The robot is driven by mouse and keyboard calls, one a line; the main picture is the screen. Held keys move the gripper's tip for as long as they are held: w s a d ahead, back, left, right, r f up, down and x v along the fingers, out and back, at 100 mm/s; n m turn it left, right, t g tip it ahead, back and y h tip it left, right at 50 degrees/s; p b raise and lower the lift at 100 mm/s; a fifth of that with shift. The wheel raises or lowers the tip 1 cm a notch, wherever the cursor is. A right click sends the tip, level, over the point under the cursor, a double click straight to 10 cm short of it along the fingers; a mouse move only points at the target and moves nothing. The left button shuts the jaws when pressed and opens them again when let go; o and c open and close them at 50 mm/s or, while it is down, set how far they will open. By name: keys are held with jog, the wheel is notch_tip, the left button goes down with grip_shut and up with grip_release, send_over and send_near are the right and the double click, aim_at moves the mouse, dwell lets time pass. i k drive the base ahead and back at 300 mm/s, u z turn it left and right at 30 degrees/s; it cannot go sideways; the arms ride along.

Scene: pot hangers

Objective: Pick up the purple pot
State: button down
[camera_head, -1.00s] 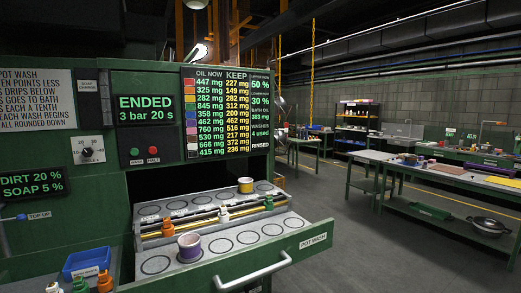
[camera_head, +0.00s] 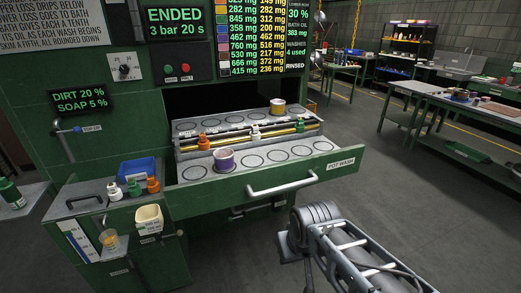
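The purple pot (camera_head: 223,160) is a small, pale-topped cup with a purple band. It stands upright in the front row of circles in the open pot wash drawer (camera_head: 236,189), left of the drawer's middle. A yellow pot (camera_head: 277,106) stands in the back row. My arm shows at the bottom right, in front of the drawer and apart from the pots. I cannot make out gripper fingers there, so the gripper itself is not visible.
The drawer handle (camera_head: 284,187) sticks out at the front. Floor at right is clear.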

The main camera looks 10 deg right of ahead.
aim_at(224, 160)
jog(key=z, duration=0.45)
jog(key=i, duration=0.95)
jog(key=u, duration=2.45)
jog(key=i, duration=0.5)
jog(key=u, duration=0.1)
